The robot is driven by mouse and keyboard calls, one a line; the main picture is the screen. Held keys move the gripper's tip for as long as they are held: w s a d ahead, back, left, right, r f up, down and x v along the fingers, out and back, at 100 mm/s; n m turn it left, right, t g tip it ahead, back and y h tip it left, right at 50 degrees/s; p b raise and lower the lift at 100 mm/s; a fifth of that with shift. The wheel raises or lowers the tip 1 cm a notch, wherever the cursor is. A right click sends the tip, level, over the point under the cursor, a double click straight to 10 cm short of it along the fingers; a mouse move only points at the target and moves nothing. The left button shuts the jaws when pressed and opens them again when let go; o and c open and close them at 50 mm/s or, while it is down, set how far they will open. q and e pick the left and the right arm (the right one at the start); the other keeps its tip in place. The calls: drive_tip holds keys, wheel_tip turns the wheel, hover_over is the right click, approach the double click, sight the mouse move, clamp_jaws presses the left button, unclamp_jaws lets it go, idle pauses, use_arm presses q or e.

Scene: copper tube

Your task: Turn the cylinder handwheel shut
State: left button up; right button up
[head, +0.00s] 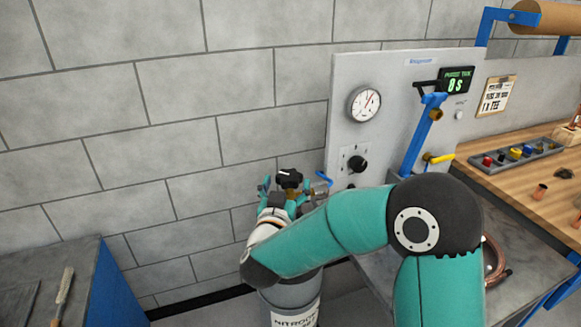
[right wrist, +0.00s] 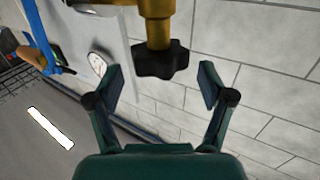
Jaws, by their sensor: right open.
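The cylinder handwheel (head: 289,178) is a black lobed knob on top of the valve of the grey nitrogen cylinder (head: 290,300). It also shows in the right wrist view (right wrist: 160,60), on a brass valve stem (right wrist: 158,20). My right gripper (head: 282,190) is at the handwheel, partly hidden behind its own arm in the head view. In the right wrist view its two fingers (right wrist: 160,85) are open, one on each side below the knob, with a gap on both sides and no visible contact. My left gripper is not in view.
A grey panel with a pressure gauge (head: 364,104), a black knob (head: 357,163) and a display (head: 456,80) stands right of the cylinder. A wooden bench (head: 530,185) with a fittings tray (head: 515,153) is at right. A dark bench (head: 75,280) is at lower left.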

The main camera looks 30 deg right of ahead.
sight(297, 171)
drive_tip(key=p+x, duration=0.1)
drive_tip(key=x, duration=0.5)
drive_tip(key=c, duration=1)
drive_tip(key=shift+f+m+g+h, duration=0.1)
drive_tip(key=shift+m+g+h, duration=0.2)
drive_tip(key=shift+g, duration=0.1)
drive_tip(key=shift+m+g+h, duration=0.5)
drive_tip(key=shift+g, duration=0.1)
drive_tip(key=m+g+h, duration=0.1)
drive_tip(key=m+g, duration=0.1)
drive_tip(key=shift+s+d+g+h, duration=0.1)
drive_tip(key=shift+s+g+h, duration=0.15)
drive_tip(key=shift+g+h, duration=0.15)
drive_tip(key=shift+s+d+m+g+h+p, duration=0.15)
drive_tip(key=shift+m+g+h+p, duration=0.25)
drive_tip(key=shift+m+g, duration=0.7)
drive_tip(key=shift+s+m+g+h+p, duration=0.25)
drive_tip(key=shift+m+g+p, duration=0.3)
drive_tip(key=shift+g, duration=0.95)
drive_tip(key=shift+s+d+m+g+h+p, duration=0.15)
drive_tip(key=shift+m+g+h+p, duration=0.2)
drive_tip(key=shift+m+g, duration=0.8)
drive_tip(key=shift+a, duration=0.1)
